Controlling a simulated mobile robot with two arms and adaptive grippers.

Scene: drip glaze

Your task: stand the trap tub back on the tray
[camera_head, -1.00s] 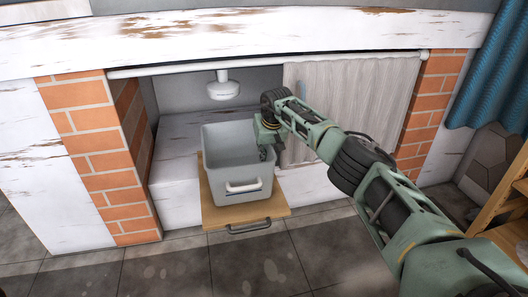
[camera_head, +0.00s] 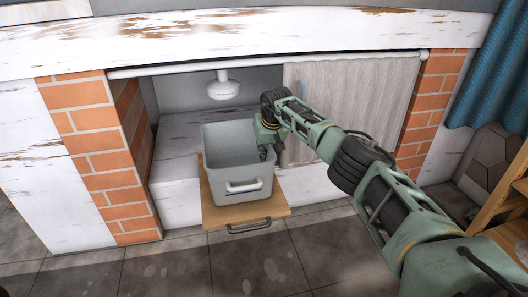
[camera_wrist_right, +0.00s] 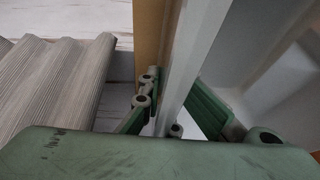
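The trap tub (camera_head: 222,172) is a grey open box with a white handle on its front. It stands upright on the wooden tray (camera_head: 273,206), which has a dark handle at its front edge. My right gripper (camera_head: 267,150) is at the tub's right rim. In the right wrist view, the fingers of my right gripper (camera_wrist_right: 172,95) lie on both sides of the tub's wall (camera_wrist_right: 192,60) and appear closed on it. The tub's far lower side and base are hidden. My left gripper is not in view.
A white drain fitting (camera_head: 223,90) hangs above and behind the tub. A pale pleated curtain (camera_head: 345,95) hangs to the right, beside my right arm. A brick pillar (camera_head: 105,150) stands to the left. The tiled floor (camera_head: 170,270) in front is clear.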

